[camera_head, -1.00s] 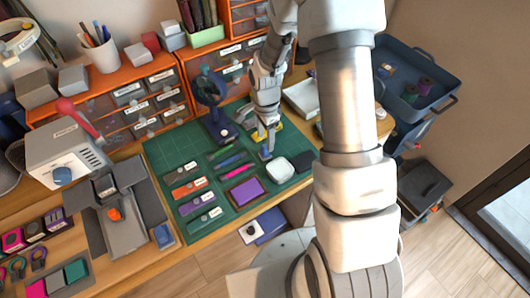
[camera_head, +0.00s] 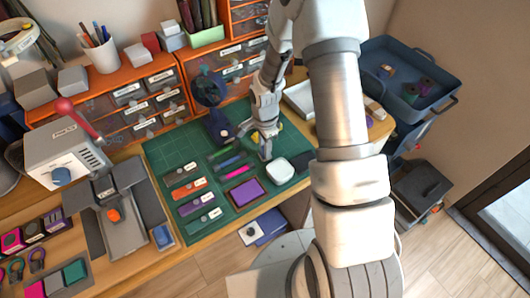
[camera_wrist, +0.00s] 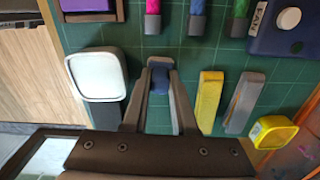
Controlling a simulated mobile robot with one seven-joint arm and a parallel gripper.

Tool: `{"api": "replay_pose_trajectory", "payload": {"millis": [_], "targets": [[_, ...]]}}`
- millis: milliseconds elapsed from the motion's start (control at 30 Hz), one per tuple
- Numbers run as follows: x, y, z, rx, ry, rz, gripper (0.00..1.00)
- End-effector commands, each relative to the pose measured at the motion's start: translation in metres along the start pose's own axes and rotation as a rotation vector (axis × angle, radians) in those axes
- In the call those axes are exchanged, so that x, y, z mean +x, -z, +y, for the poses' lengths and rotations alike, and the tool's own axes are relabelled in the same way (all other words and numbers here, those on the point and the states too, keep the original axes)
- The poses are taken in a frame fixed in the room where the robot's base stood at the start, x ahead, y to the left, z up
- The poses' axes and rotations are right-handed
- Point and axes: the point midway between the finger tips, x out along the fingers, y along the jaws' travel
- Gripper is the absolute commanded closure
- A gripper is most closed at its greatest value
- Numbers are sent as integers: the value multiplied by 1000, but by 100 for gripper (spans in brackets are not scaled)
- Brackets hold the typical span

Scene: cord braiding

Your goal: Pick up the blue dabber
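In the head view my gripper (camera_head: 265,154) points down at the green mat (camera_head: 160,150), and the blue dabber is hidden there. A yellow dabber-like piece (camera_wrist: 208,100) and a grey one (camera_wrist: 243,103) lie just to the right in the wrist view.
A white-topped square container (camera_wrist: 98,74) is close to the left finger in the wrist view. A dark blue fan (camera_head: 213,105) stands left of my gripper in the head view. Orange drawers (camera_head: 140,100) stand behind.

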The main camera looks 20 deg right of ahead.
Motion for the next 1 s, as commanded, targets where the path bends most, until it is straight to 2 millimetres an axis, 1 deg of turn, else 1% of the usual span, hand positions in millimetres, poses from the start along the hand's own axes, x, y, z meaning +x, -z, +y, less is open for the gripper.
{"api": "replay_pose_trajectory", "payload": {"millis": [33, 100, 133, 500, 633, 767, 867, 900, 933, 1000], "targets": [[0, 0, 0, 0, 0, 0, 86], [0, 0, 0, 0, 0, 0, 98], [0, 0, 0, 0, 0, 0, 100], [-1, 0, 0, 0, 0, 0, 100], [-6, 0, 0, 1, 1, 1, 100], [-18, 0, -1, -1, 3, 1, 100], [-33, 0, -1, 1, 4, 2, 100], [-41, 0, -2, -1, 6, 2, 100], [-46, 1, 0, 1, 4, 1, 100], [-54, 15, 14, 7, 1, 1, 100]]}}
